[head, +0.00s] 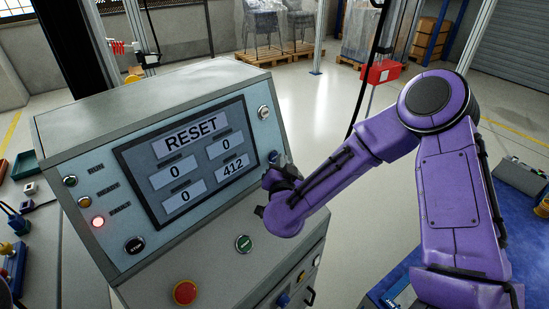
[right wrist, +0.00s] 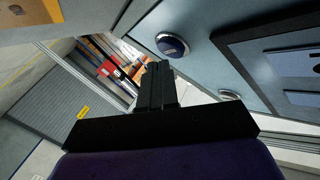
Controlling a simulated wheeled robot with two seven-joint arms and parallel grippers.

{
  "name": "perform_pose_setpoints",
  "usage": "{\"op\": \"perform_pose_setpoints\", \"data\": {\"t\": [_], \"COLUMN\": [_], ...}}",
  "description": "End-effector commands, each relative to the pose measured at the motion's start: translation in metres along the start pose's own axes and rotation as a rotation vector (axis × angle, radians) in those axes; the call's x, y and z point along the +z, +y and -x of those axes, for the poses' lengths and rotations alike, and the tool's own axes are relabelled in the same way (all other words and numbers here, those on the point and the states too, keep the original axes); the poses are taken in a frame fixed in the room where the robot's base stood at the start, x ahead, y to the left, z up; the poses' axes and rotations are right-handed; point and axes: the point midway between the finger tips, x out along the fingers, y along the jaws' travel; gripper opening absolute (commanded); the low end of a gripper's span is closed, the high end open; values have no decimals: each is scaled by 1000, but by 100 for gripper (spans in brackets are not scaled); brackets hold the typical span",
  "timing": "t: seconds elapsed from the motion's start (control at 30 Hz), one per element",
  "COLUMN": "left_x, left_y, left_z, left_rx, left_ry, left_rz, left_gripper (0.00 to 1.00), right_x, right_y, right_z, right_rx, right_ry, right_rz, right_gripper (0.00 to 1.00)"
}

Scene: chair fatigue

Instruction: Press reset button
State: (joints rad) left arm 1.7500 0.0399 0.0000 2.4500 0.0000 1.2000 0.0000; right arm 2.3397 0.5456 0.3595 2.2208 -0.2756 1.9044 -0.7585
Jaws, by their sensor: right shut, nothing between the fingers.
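The grey console has a light blue panel (head: 118,150) with a dark-framed screen (head: 190,160) reading RESET, several zeros and 412. A blue round button (head: 273,157) sits right of the screen, partly hidden by my gripper; it shows with a silver ring in the right wrist view (right wrist: 172,45). No label on it is readable. A pale round button (head: 263,112) sits above it and also shows in the right wrist view (right wrist: 229,95). My right gripper (head: 274,176) is shut and empty, close to the blue button; fingertips (right wrist: 158,68) appear apart from it. My left gripper is out of view.
A black stop button (head: 134,245), a green button (head: 244,243) and a red mushroom button (head: 185,292) are lower on the console. A red lamp (head: 98,221) is lit at the panel's left. Open floor (head: 320,110) lies behind the console.

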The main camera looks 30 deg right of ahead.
Motion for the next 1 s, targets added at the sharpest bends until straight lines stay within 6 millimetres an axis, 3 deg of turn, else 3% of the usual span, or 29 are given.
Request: {"op": "perform_pose_setpoints", "data": {"t": [1.0], "left_x": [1], "left_y": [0], "left_z": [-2], "left_rx": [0], "left_ry": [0], "left_rz": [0], "left_gripper": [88], "right_x": [5], "right_y": [-5], "right_z": [-7], "right_rx": [0], "right_ry": [0], "right_rz": [0], "right_gripper": [0]}}
